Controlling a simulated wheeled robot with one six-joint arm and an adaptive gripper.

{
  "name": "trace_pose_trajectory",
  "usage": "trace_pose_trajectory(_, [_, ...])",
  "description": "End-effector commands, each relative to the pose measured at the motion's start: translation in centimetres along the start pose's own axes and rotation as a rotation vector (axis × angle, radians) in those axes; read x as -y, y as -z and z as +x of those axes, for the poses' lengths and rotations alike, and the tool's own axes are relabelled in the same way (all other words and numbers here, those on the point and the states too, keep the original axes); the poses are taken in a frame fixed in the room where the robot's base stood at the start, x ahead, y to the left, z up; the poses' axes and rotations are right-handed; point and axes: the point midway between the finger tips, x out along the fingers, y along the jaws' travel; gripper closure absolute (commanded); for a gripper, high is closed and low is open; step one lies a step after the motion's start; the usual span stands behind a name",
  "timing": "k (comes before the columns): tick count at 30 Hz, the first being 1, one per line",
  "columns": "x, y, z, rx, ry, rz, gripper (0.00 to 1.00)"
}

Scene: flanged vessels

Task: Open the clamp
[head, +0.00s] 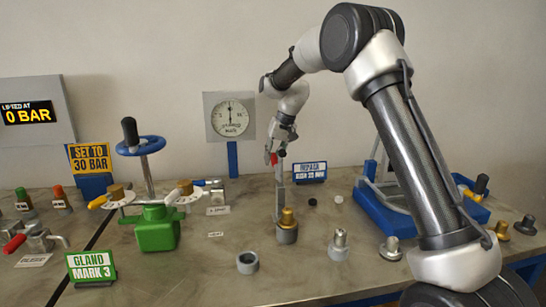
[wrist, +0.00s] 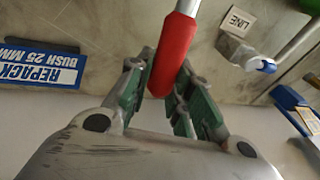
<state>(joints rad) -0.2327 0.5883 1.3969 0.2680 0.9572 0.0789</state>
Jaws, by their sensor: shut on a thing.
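My gripper (head: 279,150) is at the middle of the bench, above an upright grey metal post (head: 279,200). In the wrist view my gripper (wrist: 168,95) has its green-padded fingers on both sides of a red handle (wrist: 175,50), shut on it. A bare metal rod (wrist: 187,6) continues from the handle at the top edge. In the head view only a small bit of the red handle (head: 273,159) shows beside the fingers. The clamp's body and jaw cannot be clearly made out. A brass-topped fitting (head: 287,225) stands close to the post's foot.
A blue "Repack bush 25 mm" sign (head: 310,172) stands just right of the post. A pressure gauge (head: 231,118) is behind. A green gland block (head: 156,229) is to the left. A grey ring (head: 247,263) and a capped fitting (head: 339,244) stand in front. A blue tray (head: 385,217) is to the right.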

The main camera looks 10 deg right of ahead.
Motion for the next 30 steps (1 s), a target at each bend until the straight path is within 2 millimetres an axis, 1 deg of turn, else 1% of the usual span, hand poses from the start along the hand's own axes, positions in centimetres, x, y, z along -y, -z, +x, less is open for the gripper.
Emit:
trace_pose_trajectory(5, [-0.1,-0.1,0.2,0.003,-0.001,0.002,1.00])
trace_pose_trajectory(6, [-0.1,-0.1,0.2,0.003,-0.001,0.002,0.77])
trace_pose_trajectory(8, [-0.1,-0.1,0.2,0.003,-0.001,0.002,0.66])
trace_pose_trajectory(9, [-0.1,-0.1,0.2,0.003,-0.001,0.002,0.59])
trace_pose_trajectory(10, [-0.1,-0.1,0.2,0.003,-0.001,0.002,0.56])
trace_pose_trajectory(18, [-0.1,-0.1,0.1,0.001,-0.001,0.001,0.56])
trace_pose_trajectory(21, [0.0,0.0,-0.4,-0.001,0.000,0.001,0.56])
trace_pose_trajectory(23, [0.0,0.1,-1.1,-0.003,0.000,0.001,0.56])
trace_pose_trajectory(26, [-0.1,0.1,-3.0,-0.004,0.000,0.001,0.56])
trace_pose_trajectory(30, [-0.1,0.1,-6.3,-0.004,0.000,0.001,0.56])
